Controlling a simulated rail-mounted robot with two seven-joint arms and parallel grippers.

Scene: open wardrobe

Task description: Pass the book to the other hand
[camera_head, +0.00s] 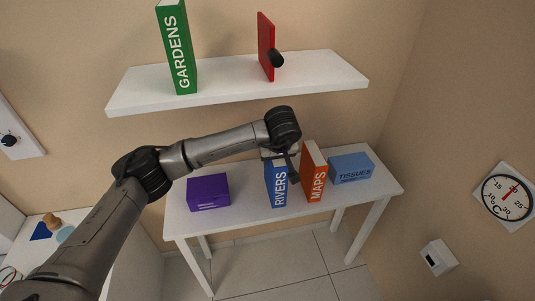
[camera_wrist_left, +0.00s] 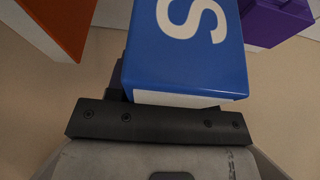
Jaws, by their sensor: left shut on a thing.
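A blue book marked RIVERS (camera_head: 276,184) is upright at the white table, beside an orange book marked MAPS (camera_head: 314,177). My left gripper (camera_head: 280,162) reaches in from the left and is shut on the blue book near its top. In the left wrist view the blue book (camera_wrist_left: 187,45) fills the upper middle, with its spine letter S showing, and the left gripper (camera_wrist_left: 160,110) is against it. Whether the book's bottom touches the table I cannot tell. A green book marked GARDENS (camera_head: 178,50) stands on the shelf. My right gripper is not in view.
The white table (camera_head: 236,216) also bears a purple box (camera_head: 208,193) on the left and a blue TISSUES box (camera_head: 350,169) on the right. The orange book (camera_wrist_left: 55,25) is close by in the wrist view.

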